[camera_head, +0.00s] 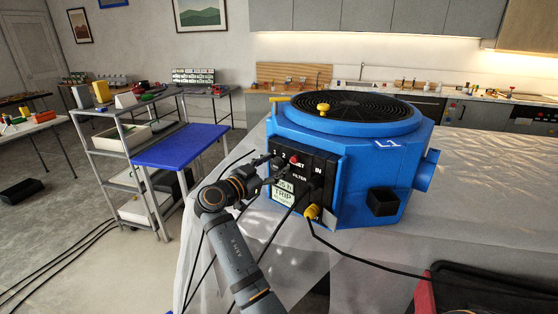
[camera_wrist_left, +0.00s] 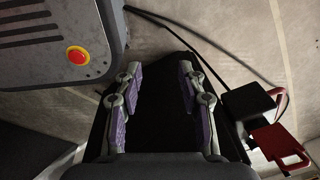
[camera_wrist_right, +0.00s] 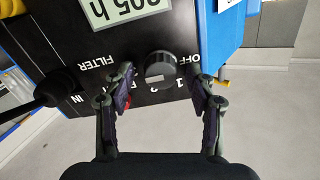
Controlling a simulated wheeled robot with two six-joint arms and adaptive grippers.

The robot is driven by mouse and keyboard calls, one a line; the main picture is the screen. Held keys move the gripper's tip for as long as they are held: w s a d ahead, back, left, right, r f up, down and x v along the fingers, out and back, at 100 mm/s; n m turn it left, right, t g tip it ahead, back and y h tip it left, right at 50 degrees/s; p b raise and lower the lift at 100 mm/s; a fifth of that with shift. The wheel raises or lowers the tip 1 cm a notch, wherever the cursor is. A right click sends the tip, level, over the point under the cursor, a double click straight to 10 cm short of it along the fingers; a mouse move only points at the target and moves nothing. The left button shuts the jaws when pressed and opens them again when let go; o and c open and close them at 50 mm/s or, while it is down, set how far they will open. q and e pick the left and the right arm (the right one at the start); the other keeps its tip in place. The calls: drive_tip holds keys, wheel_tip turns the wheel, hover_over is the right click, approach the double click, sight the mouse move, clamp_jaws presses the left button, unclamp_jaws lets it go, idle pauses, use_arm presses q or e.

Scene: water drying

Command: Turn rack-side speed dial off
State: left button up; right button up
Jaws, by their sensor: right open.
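The blue drying machine (camera_head: 345,150) stands on the plastic-covered table, with a black control panel on its left face. The speed dial (camera_wrist_right: 160,66) is a dark round knob on that panel, with OFF, 1 and 2 printed around it. A pale mark shows on the dial's lower face, on the side of the numbers and away from OFF. My right gripper (camera_wrist_right: 162,82) is open, with one fingertip on each side of the dial; I cannot tell whether they touch it. In the head view my right gripper (camera_head: 268,168) covers the dial area. My left gripper (camera_wrist_left: 160,80) is open and empty.
A red button (camera_head: 294,160) sits close to my right gripper on the panel. A black plug (camera_wrist_right: 55,86) and cable stick out beside FILTER and IN. A yellow fitting (camera_head: 312,211) is below. A grey shelf rack (camera_head: 110,150) and blue-topped stand (camera_head: 180,145) are left.

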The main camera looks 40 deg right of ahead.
drive_tip(key=shift+a, duration=0.2)
drive_tip(key=shift+c, duration=0.6)
drive_tip(key=c, duration=1)
